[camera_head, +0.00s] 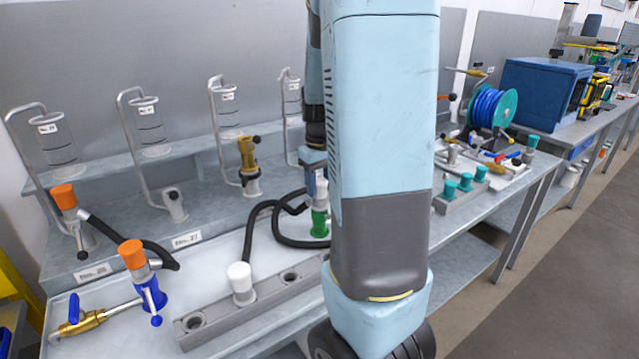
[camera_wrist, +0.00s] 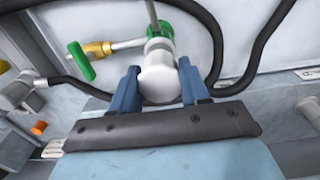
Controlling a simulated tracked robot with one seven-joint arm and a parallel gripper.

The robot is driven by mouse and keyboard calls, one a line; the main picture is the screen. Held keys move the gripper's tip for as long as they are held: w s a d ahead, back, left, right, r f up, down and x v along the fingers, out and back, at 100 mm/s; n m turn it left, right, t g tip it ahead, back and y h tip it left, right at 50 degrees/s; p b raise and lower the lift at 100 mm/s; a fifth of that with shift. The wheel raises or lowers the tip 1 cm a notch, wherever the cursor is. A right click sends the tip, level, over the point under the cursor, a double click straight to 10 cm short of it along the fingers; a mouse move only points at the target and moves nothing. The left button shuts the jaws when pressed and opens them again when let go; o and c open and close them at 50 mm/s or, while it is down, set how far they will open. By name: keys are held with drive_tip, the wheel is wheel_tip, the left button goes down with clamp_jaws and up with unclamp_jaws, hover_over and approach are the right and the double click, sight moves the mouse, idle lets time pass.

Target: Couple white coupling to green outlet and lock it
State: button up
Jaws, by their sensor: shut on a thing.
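My gripper (camera_wrist: 160,70) has its two blue fingers shut on the white coupling (camera_wrist: 158,86), one finger on each side. The coupling's rounded white end faces the wrist camera. Directly behind it is the green outlet (camera_wrist: 162,29), with a brass valve (camera_wrist: 98,48) and a green handle (camera_wrist: 80,61) on its left. In the head view my gripper (camera_head: 316,182) is above the green outlet (camera_head: 320,223), partly behind my arm. The coupling appears in line with the outlet. I cannot tell whether it is fully seated or locked.
A grey rack (camera_head: 215,317) with a white-topped piece (camera_head: 240,277) stands at the bench front. A black hose (camera_head: 258,213) loops beside the outlet. Orange-topped couplings (camera_head: 132,254) and a blue-handled brass valve (camera_head: 80,322) are at left. Teal-topped pieces (camera_head: 450,188) are at right.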

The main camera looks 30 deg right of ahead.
drive_tip(key=o, duration=1.4)
drive_tip(key=shift+c, duration=0.2)
drive_tip(key=shift+f, duration=0.1)
drive_tip(key=shift+c, duration=0.4)
drive_tip(key=shift+r, duration=5.05)
